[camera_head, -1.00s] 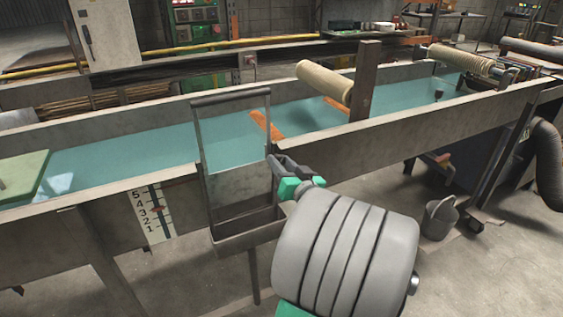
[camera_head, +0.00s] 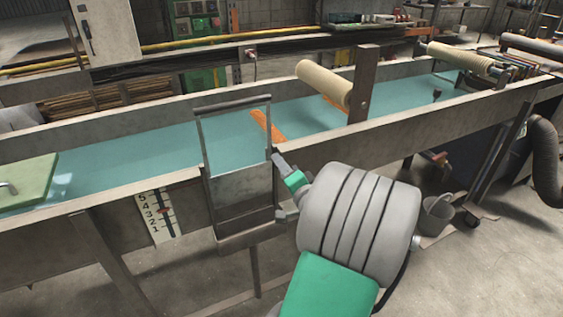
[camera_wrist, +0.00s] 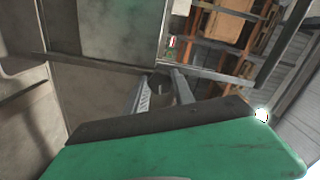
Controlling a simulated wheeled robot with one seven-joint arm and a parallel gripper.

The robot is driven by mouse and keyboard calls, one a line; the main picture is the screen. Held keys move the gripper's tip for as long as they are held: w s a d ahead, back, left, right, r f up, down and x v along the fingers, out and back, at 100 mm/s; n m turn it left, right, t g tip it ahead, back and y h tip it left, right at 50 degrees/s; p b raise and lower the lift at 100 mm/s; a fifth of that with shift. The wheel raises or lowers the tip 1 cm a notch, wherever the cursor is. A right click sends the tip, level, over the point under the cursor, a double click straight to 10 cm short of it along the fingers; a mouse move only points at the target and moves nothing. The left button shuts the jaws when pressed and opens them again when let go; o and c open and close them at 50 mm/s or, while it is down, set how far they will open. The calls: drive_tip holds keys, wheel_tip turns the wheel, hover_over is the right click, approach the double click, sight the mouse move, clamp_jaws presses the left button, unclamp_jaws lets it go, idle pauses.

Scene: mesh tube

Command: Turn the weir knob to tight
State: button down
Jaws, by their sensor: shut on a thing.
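The weir (camera_head: 240,195) is a grey metal plate in an upright frame with a bar handle (camera_head: 232,104) on top, set at the near wall of the water channel. My gripper (camera_head: 280,187) is at the right edge of the weir, with green and grey parts showing. In the wrist view, its two fingers (camera_wrist: 162,92) are on either side of a small grey knob (camera_wrist: 160,87), shut on it. The knob is hidden behind my gripper in the head view, and its tight mark cannot be made out.
A green board (camera_head: 25,182) lies over the channel at far left. A beige roller (camera_head: 325,83) and dark post (camera_head: 363,85) stand right of the weir. A bucket (camera_head: 437,215) is on the floor.

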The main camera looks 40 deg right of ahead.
drive_tip(key=shift+m, duration=0.6)
drive_tip(key=c, duration=1.1)
unclamp_jaws()
drive_tip(key=shift+o, duration=0.2)
drive_tip(key=v, duration=0.7)
drive_tip(key=shift+s+a, duration=0.2)
drive_tip(key=shift+s, duration=0.2)
